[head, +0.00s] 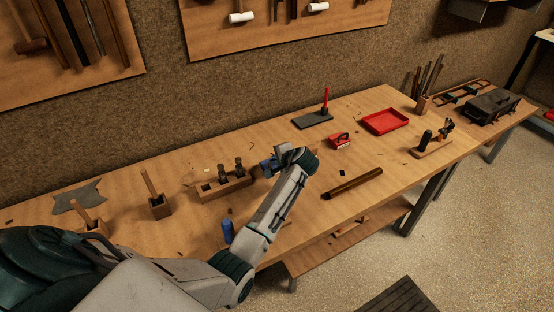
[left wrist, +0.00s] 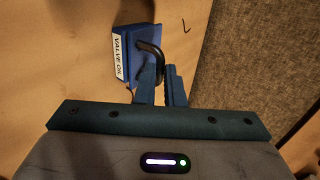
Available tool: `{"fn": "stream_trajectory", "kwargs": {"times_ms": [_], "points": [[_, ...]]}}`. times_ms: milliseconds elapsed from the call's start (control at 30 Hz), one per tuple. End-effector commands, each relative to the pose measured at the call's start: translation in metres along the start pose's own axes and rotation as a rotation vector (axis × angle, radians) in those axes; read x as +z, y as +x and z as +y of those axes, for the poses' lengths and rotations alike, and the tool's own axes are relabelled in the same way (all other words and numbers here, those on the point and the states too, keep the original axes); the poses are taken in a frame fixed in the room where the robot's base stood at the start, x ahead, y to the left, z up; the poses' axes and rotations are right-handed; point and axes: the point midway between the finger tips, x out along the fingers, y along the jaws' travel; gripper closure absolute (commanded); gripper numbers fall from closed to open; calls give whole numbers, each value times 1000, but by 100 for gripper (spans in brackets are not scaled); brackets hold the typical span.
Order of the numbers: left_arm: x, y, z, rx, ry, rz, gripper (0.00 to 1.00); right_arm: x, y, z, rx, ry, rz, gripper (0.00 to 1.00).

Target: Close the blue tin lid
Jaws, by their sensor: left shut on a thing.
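The blue tin (left wrist: 132,68) shows in the left wrist view, with a white "VALVE OIL" label on its left side. A dark bent handle (left wrist: 150,50) curves over it toward my fingers. My left gripper (left wrist: 160,82) is shut on the end of this handle. Whether the lid is fully down I cannot tell. In the head view the blue tin (head: 267,165) is mostly hidden by my left gripper (head: 280,159), at the middle of the bench. My right gripper is not in view.
A red tin (head: 340,141) with a dark handle stands right of my gripper, and a red tray (head: 386,121) lies behind it. A wooden block with tools (head: 222,187) stands to the left. A blue cylinder (head: 228,232) stands near my forearm. A dark wooden rod (head: 353,183) lies in front.

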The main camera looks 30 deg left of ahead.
Motion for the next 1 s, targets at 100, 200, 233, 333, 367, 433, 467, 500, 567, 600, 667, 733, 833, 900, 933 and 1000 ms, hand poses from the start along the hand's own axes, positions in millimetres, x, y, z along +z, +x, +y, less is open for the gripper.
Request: {"fn": "stream_trajectory", "kwargs": {"times_ms": [100, 200, 233, 333, 367, 433, 467, 500, 567, 600, 667, 733, 833, 900, 933, 1000], "points": [[0, 1, 7, -39, 1, 0, 100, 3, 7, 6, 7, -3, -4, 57], [0, 1, 8, -63, 0, 1, 100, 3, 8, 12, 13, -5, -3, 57], [0, 1, 9, -68, 0, 0, 100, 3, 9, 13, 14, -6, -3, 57], [0, 1, 9, -79, 1, -1, 100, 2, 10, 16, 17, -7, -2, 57], [0, 1, 10, -81, 1, -1, 100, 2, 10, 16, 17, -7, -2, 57], [0, 0, 10, -83, 1, -1, 100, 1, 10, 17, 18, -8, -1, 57], [0, 0, 10, -84, 1, -1, 100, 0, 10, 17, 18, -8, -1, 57], [0, 0, 10, -84, 1, -1, 100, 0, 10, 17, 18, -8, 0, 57], [0, 0, 10, -84, 1, -2, 100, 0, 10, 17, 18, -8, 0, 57], [0, 1, 10, -83, 1, -2, 100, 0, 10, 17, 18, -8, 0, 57], [0, 1, 10, -83, 1, -2, 100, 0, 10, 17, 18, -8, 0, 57], [0, 1, 10, -83, 1, -2, 100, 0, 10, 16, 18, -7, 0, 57], [0, 1, 10, -82, 1, -2, 74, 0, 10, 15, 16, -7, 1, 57], [0, 1, 10, -83, 1, -2, 69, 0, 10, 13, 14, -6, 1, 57], [0, 1, 10, -83, 1, -2, 69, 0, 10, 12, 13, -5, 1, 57], [0, 1, 10, -83, 1, -2, 69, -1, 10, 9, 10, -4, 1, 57]]}}
